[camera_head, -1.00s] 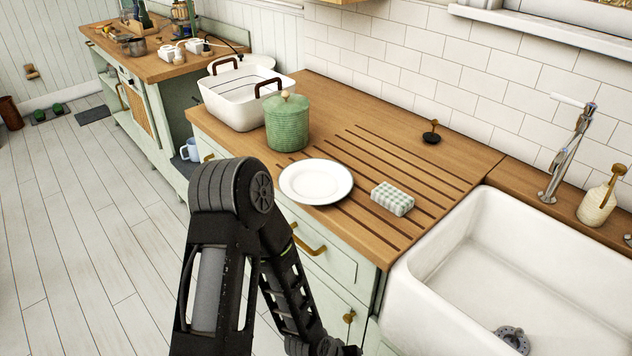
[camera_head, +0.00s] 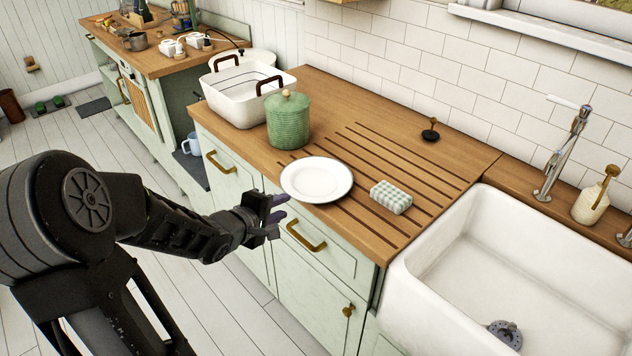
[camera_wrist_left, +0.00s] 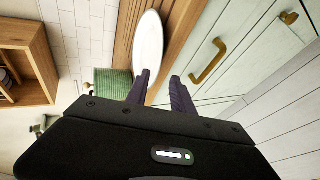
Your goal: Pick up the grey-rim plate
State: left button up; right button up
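The plate (camera_head: 317,180) is white with a thin grey rim and lies flat on the wooden counter, near its front edge. In the left wrist view the plate (camera_wrist_left: 148,45) stands just beyond my fingertips. My left gripper (camera_head: 279,208) is open and empty, in front of the counter edge and a little left of the plate, with its fingers pointing toward it. Its two fingers also show spread apart in the left wrist view (camera_wrist_left: 160,77). They appear apart from the plate. My right gripper is not in view.
A green lidded canister (camera_head: 289,122) stands behind the plate, near a white roasting pan (camera_head: 243,100). A checkered sponge (camera_head: 391,196) lies right of the plate. The white sink (camera_head: 520,260) is at right. Drawer handles (camera_head: 305,236) stick out below the counter.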

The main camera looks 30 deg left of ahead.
aim_at(298, 198)
pick_arm(q)
jog(key=shift+x, duration=1.2)
jog(key=x, duration=0.5)
jog(key=shift+w+a, duration=0.1)
jog(key=shift+c, duration=0.6)
grip_shut()
jog(key=shift+r, duration=0.1)
dwell(0.4)
